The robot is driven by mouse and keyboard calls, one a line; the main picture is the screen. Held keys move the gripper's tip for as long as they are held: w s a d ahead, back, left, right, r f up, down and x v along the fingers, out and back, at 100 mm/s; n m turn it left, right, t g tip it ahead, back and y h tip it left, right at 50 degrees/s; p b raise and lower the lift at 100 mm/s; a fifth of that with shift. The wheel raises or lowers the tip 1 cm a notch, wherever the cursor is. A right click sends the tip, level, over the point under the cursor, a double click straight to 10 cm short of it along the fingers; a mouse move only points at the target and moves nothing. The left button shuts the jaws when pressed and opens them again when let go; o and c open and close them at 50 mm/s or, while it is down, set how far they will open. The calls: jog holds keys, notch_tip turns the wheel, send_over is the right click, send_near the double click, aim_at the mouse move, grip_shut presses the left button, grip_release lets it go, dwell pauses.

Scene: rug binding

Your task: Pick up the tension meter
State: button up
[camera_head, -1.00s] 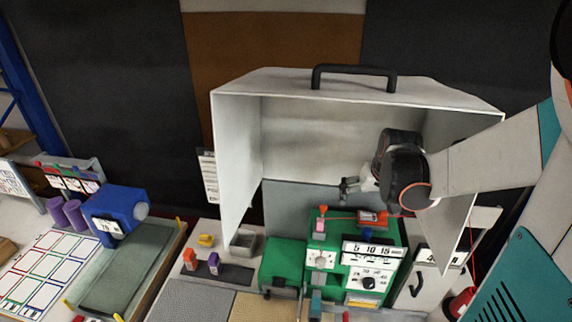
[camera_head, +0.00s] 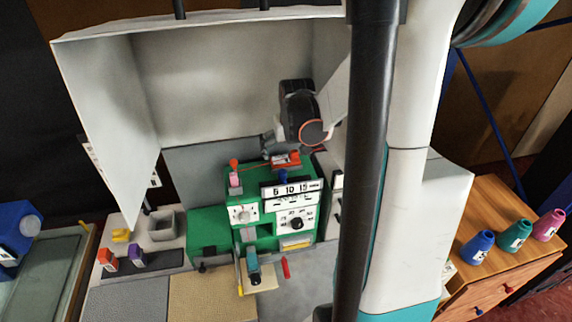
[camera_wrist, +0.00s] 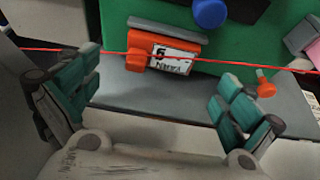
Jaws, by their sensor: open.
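The tension meter (camera_head: 286,160) looks like a small orange device with a white label reading "YARN" and "g". It sits on top at the back of the green machine (camera_head: 228,205). In the wrist view the tension meter (camera_wrist: 165,52) lies just beyond the fingers, with a red yarn running across it. My gripper (camera_head: 268,140) is above and behind the machine, close to the meter but apart from it. In the wrist view my gripper (camera_wrist: 155,105) has its teal-padded fingers spread wide, with nothing between them.
A white hood (camera_head: 200,85) encloses the machine at the back and left. The red yarn (camera_wrist: 60,49) stretches across the wrist view. A blue knob (camera_wrist: 210,12) stands near the meter. A grey bin (camera_head: 166,226) is at left. Several yarn cones (camera_head: 514,235) stand on a wooden cabinet at right.

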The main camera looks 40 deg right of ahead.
aim_at(285, 158)
jog(key=b+x, duration=0.3)
jog(key=x, duration=0.2)
jog(key=shift+w+d, duration=0.1)
jog(key=shift+w, duration=0.1)
jog(key=shift+s+r, duration=0.1)
jog(key=c, duration=1.3)
